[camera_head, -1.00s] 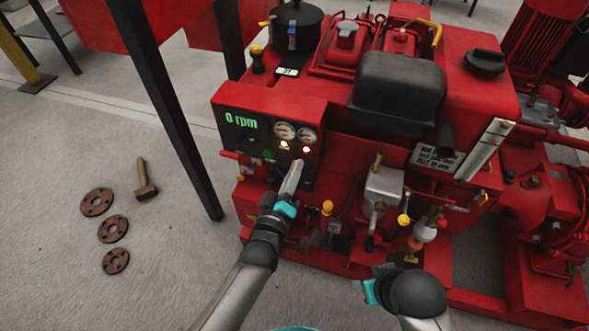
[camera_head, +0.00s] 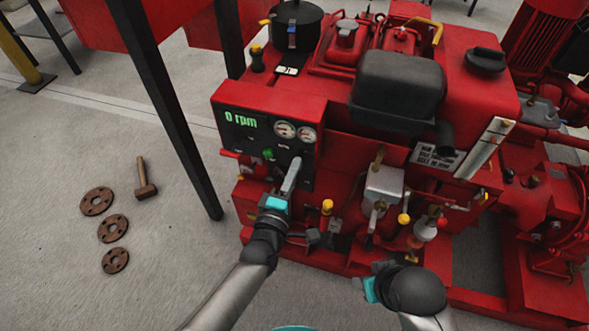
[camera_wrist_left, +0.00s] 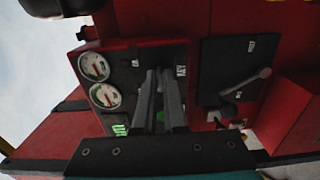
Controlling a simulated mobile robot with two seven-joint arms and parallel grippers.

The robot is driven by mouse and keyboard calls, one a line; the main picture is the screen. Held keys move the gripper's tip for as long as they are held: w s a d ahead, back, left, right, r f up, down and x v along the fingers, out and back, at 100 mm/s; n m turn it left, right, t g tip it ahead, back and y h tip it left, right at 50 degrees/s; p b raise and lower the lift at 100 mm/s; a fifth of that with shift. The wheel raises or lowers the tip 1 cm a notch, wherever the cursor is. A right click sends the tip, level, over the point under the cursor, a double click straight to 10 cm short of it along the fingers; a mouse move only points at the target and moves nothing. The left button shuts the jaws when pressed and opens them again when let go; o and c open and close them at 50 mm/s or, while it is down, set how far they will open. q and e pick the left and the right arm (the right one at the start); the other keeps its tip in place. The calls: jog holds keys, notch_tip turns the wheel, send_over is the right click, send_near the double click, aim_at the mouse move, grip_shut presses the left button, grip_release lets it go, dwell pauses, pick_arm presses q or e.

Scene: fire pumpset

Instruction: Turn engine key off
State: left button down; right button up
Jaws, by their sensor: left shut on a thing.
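The black control panel (camera_head: 240,140) of the red engine shows "0 rpm" in green. Its panel lights under the gauges look dark. My left gripper (camera_head: 294,162) reaches the right part of this panel, just below the gauges. In the left wrist view its two fingers (camera_wrist_left: 160,78) are close together against the panel (camera_wrist_left: 135,58). The gripper is shut on the engine key, which the fingers hide. My right gripper (camera_head: 372,289) is low in front of the engine, apart from it; its fingers cannot be made out.
Two round gauges (camera_head: 285,130) sit just above the left gripper. A green button (camera_head: 268,154) is to its left. A grey box with a lever (camera_head: 383,186) and yellow knobs stick out on the right. A hammer (camera_head: 146,190) and rusty flanges (camera_head: 113,228) lie on the floor.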

jog(key=shift+s, duration=0.2)
dwell(0.3)
pick_arm(q)
jog(key=c, duration=1)
grip_release()
jog(key=shift+s, duration=0.1)
jog(key=p+v, duration=0.4)
jog(key=v, duration=1.1)
jog(key=shift+a, duration=0.1)
pick_arm(e)
jog(key=s+f+g, duration=0.1)
jog(key=s+f, duration=0.2)
jog(key=f, duration=0.5)
jog(key=shift+s+d+f, duration=0.15)
jog(key=shift+s+d, duration=0.1)
jog(key=shift+d, duration=0.05)
